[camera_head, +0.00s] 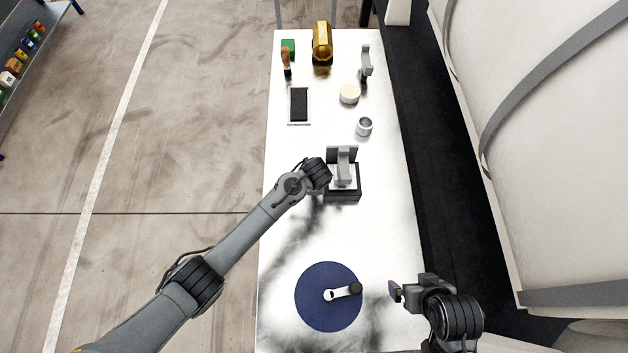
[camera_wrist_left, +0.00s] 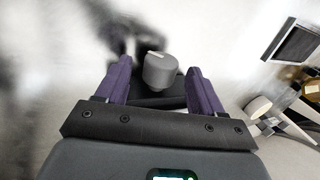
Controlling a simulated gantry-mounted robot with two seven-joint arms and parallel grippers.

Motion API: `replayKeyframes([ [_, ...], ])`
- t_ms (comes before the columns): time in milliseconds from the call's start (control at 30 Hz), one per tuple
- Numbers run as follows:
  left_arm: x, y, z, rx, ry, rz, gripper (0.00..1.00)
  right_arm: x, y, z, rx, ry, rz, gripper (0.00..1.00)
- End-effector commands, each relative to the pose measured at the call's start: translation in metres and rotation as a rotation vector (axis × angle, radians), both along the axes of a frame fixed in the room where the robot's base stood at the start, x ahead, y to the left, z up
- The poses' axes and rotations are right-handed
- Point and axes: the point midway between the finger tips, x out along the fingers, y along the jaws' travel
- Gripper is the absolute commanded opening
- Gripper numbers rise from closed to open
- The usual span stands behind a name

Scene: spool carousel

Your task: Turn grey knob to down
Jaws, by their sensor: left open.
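The grey knob (camera_wrist_left: 161,72) is a short round cylinder with a pale pointer mark on its upper part. It sits on a dark base between the two purple fingers of my left gripper (camera_wrist_left: 158,68). The gripper is open, and a gap shows between the knob and each finger. In the head view, a dark block (camera_head: 342,196) stands on the table at the end of my left arm; the knob cannot be made out there. My right gripper (camera_head: 395,290) is near the table's right edge, away from the knob; its finger gap cannot be made out.
On the white table (camera_head: 290,225), a blue disc (camera_head: 312,312) with a crank lies in front. A metal cup (camera_head: 364,127), a cream cylinder (camera_head: 349,94) and a black pad (camera_head: 299,105) stand beyond the block. A gold object (camera_head: 322,42) is at the far end.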

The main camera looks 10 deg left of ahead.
Motion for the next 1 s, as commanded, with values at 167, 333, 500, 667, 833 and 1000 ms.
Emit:
replayKeyframes([
  [167, 0.0034, 0.0011, -0.0098, 0.001, 0.000, 0.000, 0.68, 0.0000, -0.0009, -0.0016, -0.004, 0.000, 0.002, 1.00],
  [333, 0.0040, 0.0011, -0.0116, 0.000, -0.001, 0.000, 0.68, -0.0001, -0.0022, -0.0019, -0.009, 0.000, 0.006, 1.00],
  [500, 0.0040, 0.0011, -0.0115, 0.000, -0.001, 0.001, 0.68, -0.0001, -0.0025, -0.0020, -0.011, 0.000, 0.007, 1.00],
  [667, 0.0039, 0.0011, -0.0114, 0.000, 0.000, 0.001, 0.43, -0.0001, -0.0024, -0.0020, -0.011, 0.000, 0.006, 1.00],
  [833, 0.0039, 0.0011, -0.0114, 0.000, 0.000, 0.001, 0.17, -0.0001, -0.0018, -0.0021, -0.008, 0.001, 0.005, 1.00],
  [1000, 0.0040, 0.0009, -0.0111, -0.001, 0.004, 0.001, 0.12, 0.0000, -0.0009, -0.0014, -0.004, 0.000, 0.002, 1.00],
])
